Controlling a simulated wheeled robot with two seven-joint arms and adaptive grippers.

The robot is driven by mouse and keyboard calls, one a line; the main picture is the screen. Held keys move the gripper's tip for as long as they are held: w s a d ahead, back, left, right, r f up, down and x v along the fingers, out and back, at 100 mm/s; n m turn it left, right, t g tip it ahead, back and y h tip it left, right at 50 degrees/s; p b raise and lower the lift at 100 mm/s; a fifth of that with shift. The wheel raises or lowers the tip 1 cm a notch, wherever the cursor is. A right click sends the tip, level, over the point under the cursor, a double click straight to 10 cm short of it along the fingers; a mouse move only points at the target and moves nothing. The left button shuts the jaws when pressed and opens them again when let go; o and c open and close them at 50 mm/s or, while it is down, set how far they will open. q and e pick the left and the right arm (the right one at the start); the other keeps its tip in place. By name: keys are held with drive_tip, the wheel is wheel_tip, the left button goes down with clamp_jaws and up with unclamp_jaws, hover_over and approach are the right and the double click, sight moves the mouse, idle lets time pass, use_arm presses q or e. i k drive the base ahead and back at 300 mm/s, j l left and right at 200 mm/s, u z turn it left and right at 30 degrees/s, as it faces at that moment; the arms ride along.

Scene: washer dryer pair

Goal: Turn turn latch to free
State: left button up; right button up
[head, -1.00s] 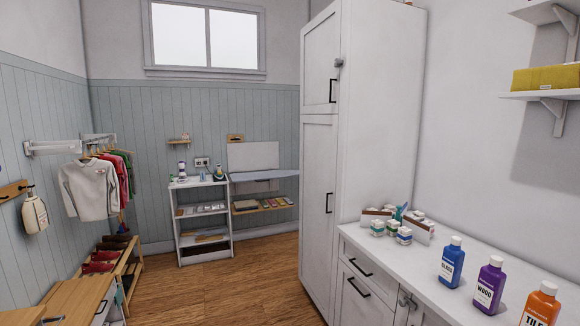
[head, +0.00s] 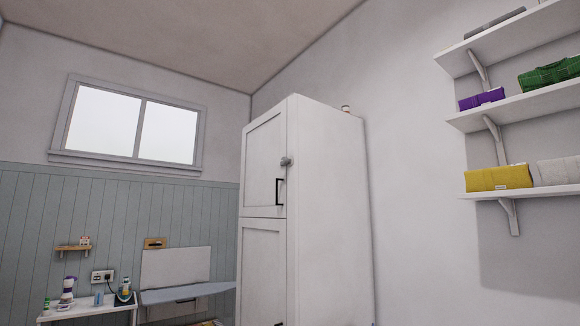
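A small grey turn latch (head: 286,161) sits at the right edge of the upper door (head: 264,165) of a tall white cabinet (head: 325,220). The upper door is shut, with a black bar handle (head: 279,191) just below the latch. The latch is too small to tell which way it is turned. Neither of my grippers shows in the head view.
Wall shelves (head: 515,191) with yellow, purple and green boxes or bags are at the right. A small white shelf unit (head: 90,308) and a fold-down board (head: 185,292) stand at the back left. The counter and floor are out of view.

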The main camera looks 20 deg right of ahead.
sight(285, 161)
drive_tip(key=i+j+z, duration=0.15)
drive_tip(key=i+z, duration=0.3)
drive_tip(key=i+j+z, duration=0.3)
drive_tip(key=i+z, duration=0.15)
drive_tip(key=i+j+z, duration=0.65)
drive_tip(key=j+z, duration=0.2)
drive_tip(key=j, duration=0.2)
